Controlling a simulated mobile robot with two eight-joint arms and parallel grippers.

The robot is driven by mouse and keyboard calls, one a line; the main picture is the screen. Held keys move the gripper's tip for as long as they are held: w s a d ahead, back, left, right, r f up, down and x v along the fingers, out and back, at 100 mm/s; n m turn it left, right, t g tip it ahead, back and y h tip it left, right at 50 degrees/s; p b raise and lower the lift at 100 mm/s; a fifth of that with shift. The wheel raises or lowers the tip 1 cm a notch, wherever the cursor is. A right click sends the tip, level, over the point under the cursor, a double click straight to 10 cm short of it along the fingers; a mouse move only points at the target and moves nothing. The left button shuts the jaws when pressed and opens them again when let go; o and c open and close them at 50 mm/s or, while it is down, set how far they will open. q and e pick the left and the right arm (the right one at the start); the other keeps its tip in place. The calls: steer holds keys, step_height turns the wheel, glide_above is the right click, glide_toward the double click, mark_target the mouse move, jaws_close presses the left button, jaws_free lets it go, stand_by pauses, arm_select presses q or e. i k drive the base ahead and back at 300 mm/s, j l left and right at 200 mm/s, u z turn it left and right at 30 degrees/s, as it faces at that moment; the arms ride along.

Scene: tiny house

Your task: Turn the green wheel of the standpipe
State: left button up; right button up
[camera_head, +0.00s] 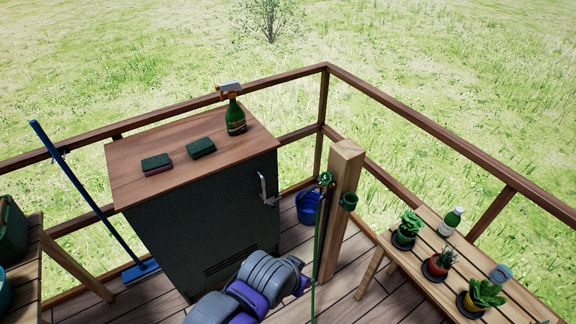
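The standpipe is a square wooden post (345,165) standing on the deck right of the dark cabinet. A small green wheel (326,179) sits at its upper left side, and a thin green hose or pipe (318,250) runs down below it. Another green fitting (349,201) is on the post's front right side; its exact shape is too small to tell. Grey and purple links of one of my arms reach in from the bottom middle, below and left of the post, apart from the wheel. Neither of my grippers shows.
The dark cabinet (205,235) with a silver handle bears two sponges (201,147) and a spray bottle (236,118). A blue bucket (308,207) stands behind the post. A slatted bench (430,262) with potted plants is at right, a blue broom (85,195) at left. Railings enclose the deck.

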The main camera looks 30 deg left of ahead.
mark_target(325, 178)
steer(key=i+j+u, duration=0.1)
steer(key=j, duration=0.25)
steer(key=i+j+u, duration=0.15)
steer(key=j, duration=0.2)
steer(key=i+j+u, duration=0.1)
steer(key=i+j, duration=0.15)
steer(key=j, duration=0.15)
steer(key=i+j, duration=0.1)
steer(key=j, duration=0.15)
steer(key=i+j, duration=0.15)
steer(key=j, duration=0.15)
